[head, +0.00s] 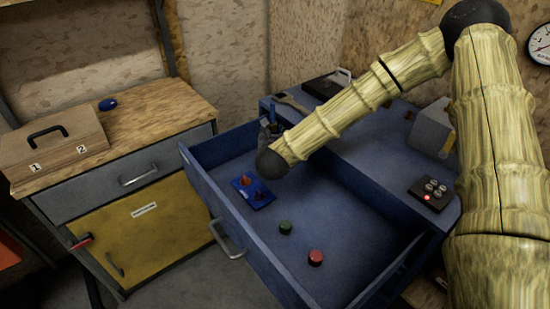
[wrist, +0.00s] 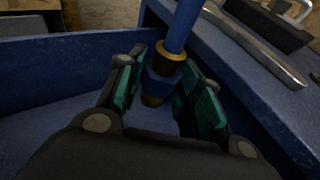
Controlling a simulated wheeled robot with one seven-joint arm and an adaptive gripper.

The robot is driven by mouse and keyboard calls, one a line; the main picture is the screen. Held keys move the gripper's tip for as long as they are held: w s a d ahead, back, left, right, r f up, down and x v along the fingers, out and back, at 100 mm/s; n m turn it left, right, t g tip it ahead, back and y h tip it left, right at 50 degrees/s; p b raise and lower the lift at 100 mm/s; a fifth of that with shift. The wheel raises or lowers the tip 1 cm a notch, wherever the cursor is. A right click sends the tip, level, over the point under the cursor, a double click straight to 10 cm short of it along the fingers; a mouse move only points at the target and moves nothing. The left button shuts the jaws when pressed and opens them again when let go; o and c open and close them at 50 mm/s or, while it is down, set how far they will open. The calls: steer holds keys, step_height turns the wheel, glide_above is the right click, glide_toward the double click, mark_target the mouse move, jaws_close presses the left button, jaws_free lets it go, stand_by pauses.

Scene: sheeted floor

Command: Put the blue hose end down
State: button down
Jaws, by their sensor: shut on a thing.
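The blue hose end (wrist: 183,28) is a blue tube with a brass collar and a darker blue lower part. My gripper (wrist: 162,76) is shut on it, with a teal-padded finger on each side near the collar. In the head view my gripper (head: 269,129) is small and dark, beyond the end of my arm, over the far side of the open blue drawer (head: 225,215). The hose end cannot be made out clearly there. Whether its lower tip touches anything is not clear.
In the drawer lie a blue block with orange parts (head: 246,199), a green round piece (head: 286,227) and a red one (head: 316,257). The blue cabinet top (head: 345,135) holds a wrench (head: 292,104), a grey box (head: 431,130) and a button panel (head: 432,192).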

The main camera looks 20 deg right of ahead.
steer(key=shift+f+p, duration=0.3)
steer(key=shift+f, duration=4.45)
steer(key=c, duration=1)
jaws_free()
steer(key=shift+o, duration=0.2)
steer(key=shift+s, duration=0.25)
steer(key=v, duration=0.4)
steer(key=b+v, duration=0.1)
steer(key=v, duration=0.2)
steer(key=b+v, duration=0.1)
steer(key=v, duration=0.3)
steer(key=shift+s+a+r, duration=0.2)
steer(key=shift+r, duration=0.15)
